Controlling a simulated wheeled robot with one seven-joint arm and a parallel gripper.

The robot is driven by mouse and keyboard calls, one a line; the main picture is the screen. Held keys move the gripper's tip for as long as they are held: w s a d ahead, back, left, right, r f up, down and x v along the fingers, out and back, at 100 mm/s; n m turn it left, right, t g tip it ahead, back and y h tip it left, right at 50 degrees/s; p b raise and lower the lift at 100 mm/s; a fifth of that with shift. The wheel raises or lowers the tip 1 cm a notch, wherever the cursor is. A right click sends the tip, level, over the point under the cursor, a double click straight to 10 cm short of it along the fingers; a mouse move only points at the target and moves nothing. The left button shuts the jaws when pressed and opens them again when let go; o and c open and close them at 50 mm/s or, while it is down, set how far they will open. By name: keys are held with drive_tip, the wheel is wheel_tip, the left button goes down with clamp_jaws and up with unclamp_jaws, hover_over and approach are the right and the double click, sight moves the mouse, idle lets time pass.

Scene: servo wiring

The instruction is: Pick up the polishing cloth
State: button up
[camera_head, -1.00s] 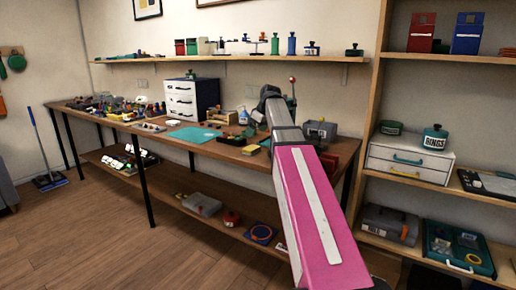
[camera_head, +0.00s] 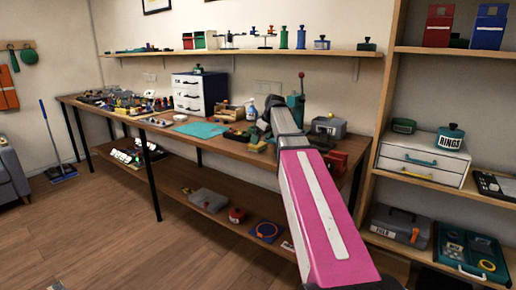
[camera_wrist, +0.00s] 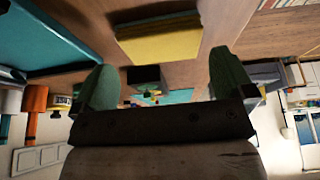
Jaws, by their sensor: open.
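A flat yellow piece (camera_wrist: 158,40), perhaps the polishing cloth, lies on the workbench beyond my fingertips in the wrist view. A small yellow piece (camera_head: 257,146) on the bench beside my arm in the head view may be the same thing. My gripper (camera_wrist: 165,78) is open, its two green fingers wide apart with nothing held between them. The yellow piece is apart from both fingers. In the head view my arm reaches over the bench and its fingertips cannot be made out.
The workbench (camera_head: 172,134) carries a teal mat (camera_head: 202,130), a white drawer unit (camera_head: 188,95) and a grey toolbox (camera_head: 328,126). Many small items crowd its left end. A shelf (camera_head: 240,52) runs above. A shelving unit (camera_head: 386,100) stands right. The floor in front is clear.

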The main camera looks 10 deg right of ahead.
drive_tip(key=x, duration=0.3)
drive_tip(key=shift+w+a+f, duration=0.15)
drive_tip(key=shift+a+f, duration=0.1)
drive_tip(key=shift+f, duration=0.05)
drive_tip(key=c, duration=0.7)
drive_tip(key=shift+r, duration=0.15)
drive_tip(key=shift+r, duration=0.5)
drive_tip(key=r, duration=0.3)
drive_tip(key=shift+s+a+r, duration=0.25)
drive_tip(key=shift+s+a, duration=0.05)
drive_tip(key=shift+a, duration=0.1)
drive_tip(key=s+a+r, duration=0.5)
drive_tip(key=a+r, duration=0.1)
drive_tip(key=a, duration=0.3)
drive_tip(key=shift+s+a+r, duration=0.1)
drive_tip(key=shift+a+r, duration=0.05)
